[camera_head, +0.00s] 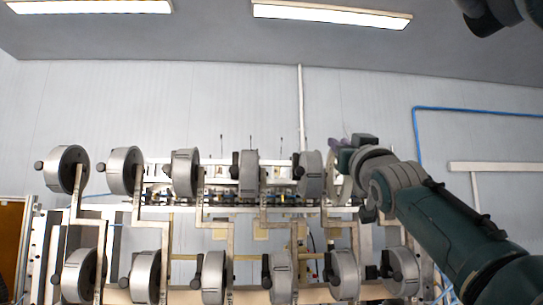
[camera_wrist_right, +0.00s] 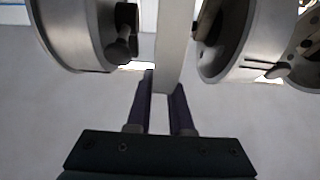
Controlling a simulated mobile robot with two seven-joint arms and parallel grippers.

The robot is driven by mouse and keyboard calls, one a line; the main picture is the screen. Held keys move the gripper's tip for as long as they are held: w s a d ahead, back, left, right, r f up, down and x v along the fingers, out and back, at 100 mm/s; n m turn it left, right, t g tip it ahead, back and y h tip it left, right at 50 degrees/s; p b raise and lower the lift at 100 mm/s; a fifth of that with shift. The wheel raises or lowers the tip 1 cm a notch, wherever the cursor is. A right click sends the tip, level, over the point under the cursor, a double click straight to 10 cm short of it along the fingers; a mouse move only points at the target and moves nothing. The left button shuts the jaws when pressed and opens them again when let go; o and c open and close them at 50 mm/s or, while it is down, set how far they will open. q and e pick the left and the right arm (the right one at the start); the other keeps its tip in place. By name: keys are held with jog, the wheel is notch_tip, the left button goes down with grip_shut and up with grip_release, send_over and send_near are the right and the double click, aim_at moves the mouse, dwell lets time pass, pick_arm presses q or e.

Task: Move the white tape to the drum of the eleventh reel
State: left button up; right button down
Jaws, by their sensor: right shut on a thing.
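My right gripper (camera_head: 342,148) is at the right end of the upper row of reels. In the right wrist view its two purple fingers (camera_wrist_right: 162,95) are closed around a flat white strip, which looks like the white tape (camera_wrist_right: 173,45). The strip runs up between two grey reel drums, one on the left (camera_wrist_right: 75,35) and one on the right (camera_wrist_right: 232,45). The reels carry no readable numbers, so I cannot tell which is the eleventh. My left gripper is not in view.
The winder has an upper row of reels, including one at the left end (camera_head: 68,170), and a lower row, including one at the right (camera_head: 402,270). Metal brackets (camera_head: 232,210) and dark knobs stick out among them. A blue hose (camera_head: 480,110) runs along the back wall.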

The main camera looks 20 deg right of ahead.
jog(key=shift+d, duration=0.2)
dwell(0.5)
jog(key=shift+s+d+p, duration=0.15)
jog(key=shift+d+p, duration=0.1)
jog(key=shift+d, duration=0.3)
jog(key=shift+s+d+p, duration=0.15)
jog(key=shift+d+p, duration=0.05)
jog(key=shift+d, duration=0.35)
jog(key=shift+d, duration=0.15)
jog(key=shift+s+d, duration=0.25)
jog(key=shift+d, duration=0.7)
jog(key=shift+p, duration=0.3)
jog(key=c, duration=1.1)
grip_release()
